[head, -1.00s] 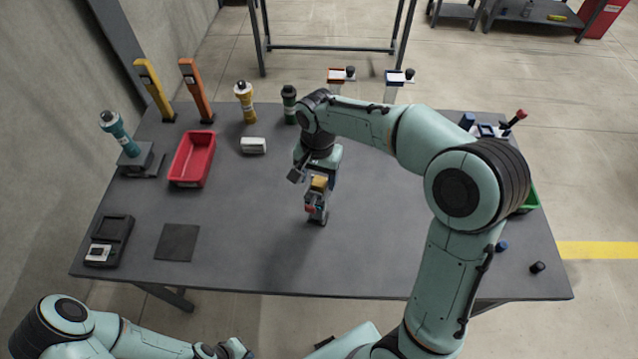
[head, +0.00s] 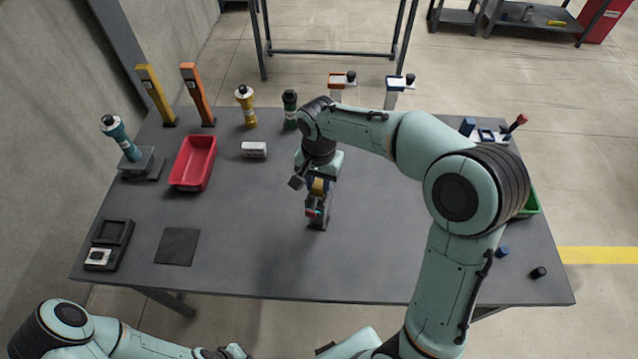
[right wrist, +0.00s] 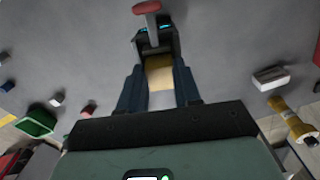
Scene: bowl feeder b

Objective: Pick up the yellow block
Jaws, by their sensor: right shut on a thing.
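The yellow block (head: 317,186) sits between the fingers of my right gripper (head: 318,191), above the middle of the table. In the right wrist view the block (right wrist: 159,74) shows between the two dark fingers, which are shut on it. A small dark device with a red lever (right wrist: 146,7) is right at the block's far side. The block appears to be at the top of this device (head: 318,220); I cannot tell whether they touch. My left gripper (head: 236,350) is at the bottom edge, partly cut off, and its jaws are not clear.
The grey table (head: 250,270) has free room at the front and around the device. A red bin (head: 193,162), a white box (head: 254,150) and a dark mat (head: 177,246) lie to the left. A green bin (head: 532,204) is at the right, partly behind my right arm.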

